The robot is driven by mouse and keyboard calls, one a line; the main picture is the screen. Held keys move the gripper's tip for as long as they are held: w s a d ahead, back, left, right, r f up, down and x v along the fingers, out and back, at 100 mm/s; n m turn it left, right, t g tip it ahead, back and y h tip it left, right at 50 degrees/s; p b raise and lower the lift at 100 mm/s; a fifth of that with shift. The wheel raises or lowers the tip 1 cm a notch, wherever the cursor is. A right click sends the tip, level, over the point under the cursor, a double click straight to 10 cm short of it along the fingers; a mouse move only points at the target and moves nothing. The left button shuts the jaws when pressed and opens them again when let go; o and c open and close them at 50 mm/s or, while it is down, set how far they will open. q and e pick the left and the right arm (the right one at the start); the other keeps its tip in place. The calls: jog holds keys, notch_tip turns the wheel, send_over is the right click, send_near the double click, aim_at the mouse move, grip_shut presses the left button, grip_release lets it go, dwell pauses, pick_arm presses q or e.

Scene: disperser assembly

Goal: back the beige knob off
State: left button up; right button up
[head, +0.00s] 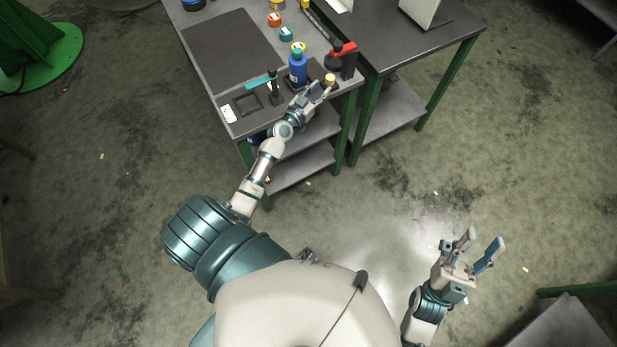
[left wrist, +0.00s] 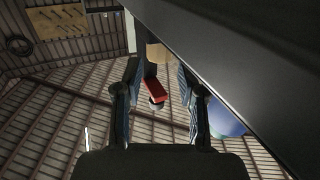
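The beige knob (head: 330,79) is at the table's front edge, right of the blue bottle (head: 298,70). My left gripper (head: 319,90) is open, close to the knob on its near left side. In the left wrist view the beige knob (left wrist: 158,55) shows between and just beyond the tips of the spread fingers (left wrist: 158,68). I cannot tell whether a finger touches it. What the knob is mounted on is hard to make out. My right gripper (head: 481,243) is open and empty, over the floor well away from the table.
A black device with a red handle (head: 344,48) stands just behind the knob. A black post with a teal lever (head: 262,79) and a dark square frame (head: 248,103) are to the left. Colored caps (head: 286,34) lie further back. A dark mat (head: 228,50) is bare.

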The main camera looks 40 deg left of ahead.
pick_arm(q)
jog(key=s, duration=1)
jog(key=s+d+f+g, duration=0.2)
jog(key=d+f, duration=0.1)
jog(key=f, duration=0.5)
jog(key=s+d+f+g+h, duration=0.1)
jog(key=s+d+f+g, duration=0.2)
jog(key=f, duration=0.6)
jog(key=s+d+f+g, duration=0.2)
jog(key=s+d+f, duration=0.1)
jog(key=f, duration=0.6)
jog(key=shift+d+f+m+g+h, duration=0.25)
jog(key=shift+d+m+g+h, duration=0.05)
jog(key=shift+d+m, duration=0.1)
jog(key=shift+s, duration=0.1)
